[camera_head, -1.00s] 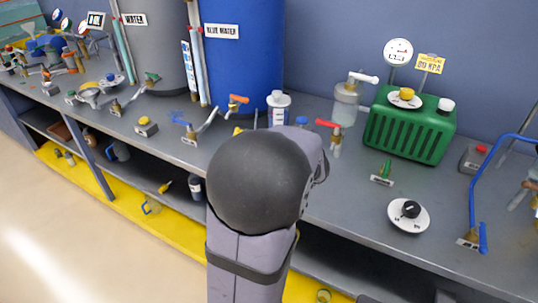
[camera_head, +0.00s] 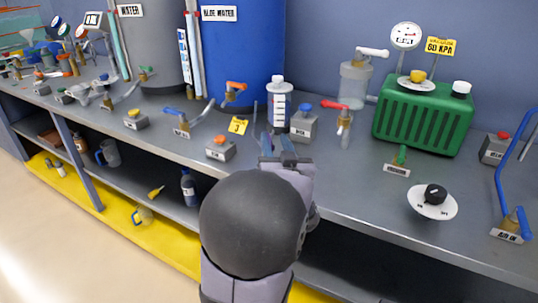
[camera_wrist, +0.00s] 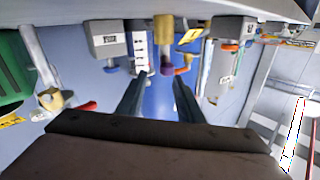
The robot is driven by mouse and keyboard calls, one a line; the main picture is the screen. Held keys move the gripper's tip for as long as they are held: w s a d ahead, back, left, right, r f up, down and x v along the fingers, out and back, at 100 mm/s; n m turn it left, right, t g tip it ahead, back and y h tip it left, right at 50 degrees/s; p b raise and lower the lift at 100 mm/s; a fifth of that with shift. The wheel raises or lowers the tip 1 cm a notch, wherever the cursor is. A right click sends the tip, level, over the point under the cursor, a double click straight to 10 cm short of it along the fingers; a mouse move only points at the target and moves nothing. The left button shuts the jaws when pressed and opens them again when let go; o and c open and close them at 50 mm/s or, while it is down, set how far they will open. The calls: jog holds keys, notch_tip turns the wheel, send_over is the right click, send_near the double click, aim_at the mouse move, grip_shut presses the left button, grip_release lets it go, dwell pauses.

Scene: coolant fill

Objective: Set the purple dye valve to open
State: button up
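My gripper (camera_head: 276,146) is at the front of the bench, pointing at the back row, below the white graduated cylinder (camera_head: 279,105). In the wrist view my gripper (camera_wrist: 158,84) has its two fingers apart and nothing between them. That view is upside down. A small purple part (camera_wrist: 166,70) shows there beyond the fingertips, beside the graduated cylinder (camera_wrist: 140,45). I cannot tell whether it is the purple dye valve. In the head view I cannot pick out a purple handle, and my arm hides part of the bench front.
Close by stand a grey box with a blue button (camera_head: 303,126), a grey box with an orange button (camera_head: 220,149), and a yellow sign (camera_head: 239,126). A red-handled valve (camera_head: 344,112) is right of these. An orange-handled valve (camera_head: 235,92) stands before the blue tank (camera_head: 245,50).

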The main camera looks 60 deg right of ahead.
jog(key=a, duration=0.1)
jog(key=a+f, duration=0.1)
jog(key=a, duration=0.1)
jog(key=shift+s+f+p, duration=0.3)
jog(key=shift+s+p, duration=0.05)
jog(key=shift+s, duration=0.05)
jog(key=shift+s+a+f+m+g, duration=0.1)
jog(key=shift+s+f+m+g, duration=0.05)
jog(key=shift+f+m+g, duration=0.2)
jog(key=shift+x, duration=3.65)
jog(key=shift+r, duration=0.15)
jog(key=shift+c, duration=0.2)
grip_shut()
